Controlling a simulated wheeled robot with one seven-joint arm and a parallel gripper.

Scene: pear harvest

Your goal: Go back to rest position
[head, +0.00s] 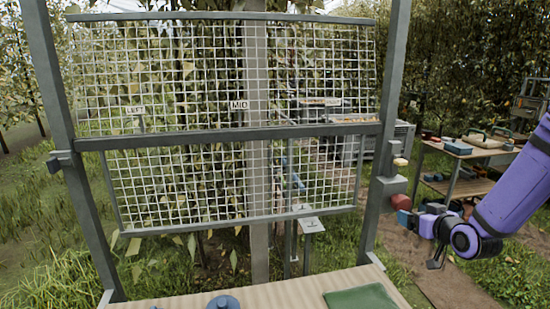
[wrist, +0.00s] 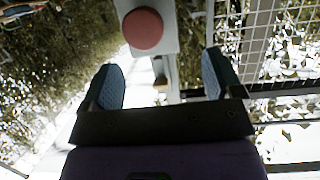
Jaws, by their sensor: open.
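My purple arm reaches in from the right in the head view, with my gripper (head: 408,217) at its end beside the frame's right post. In the wrist view my gripper (wrist: 165,88) is open, its two blue fingertips apart with nothing between them. A round red button (head: 401,202) on a grey box (head: 387,190) is just past the fingertips in the head view. The red button (wrist: 143,28) also shows in the wrist view, ahead of the fingers and a little left of the middle. I cannot tell whether a finger touches the box.
A metal mesh screen (head: 220,130) with LEFT and MID labels stands in front of the tree. A wooden table (head: 285,293) at the bottom holds a green mat (head: 361,299) and a blue round object (head: 223,302). A cluttered workbench (head: 460,150) stands at the right.

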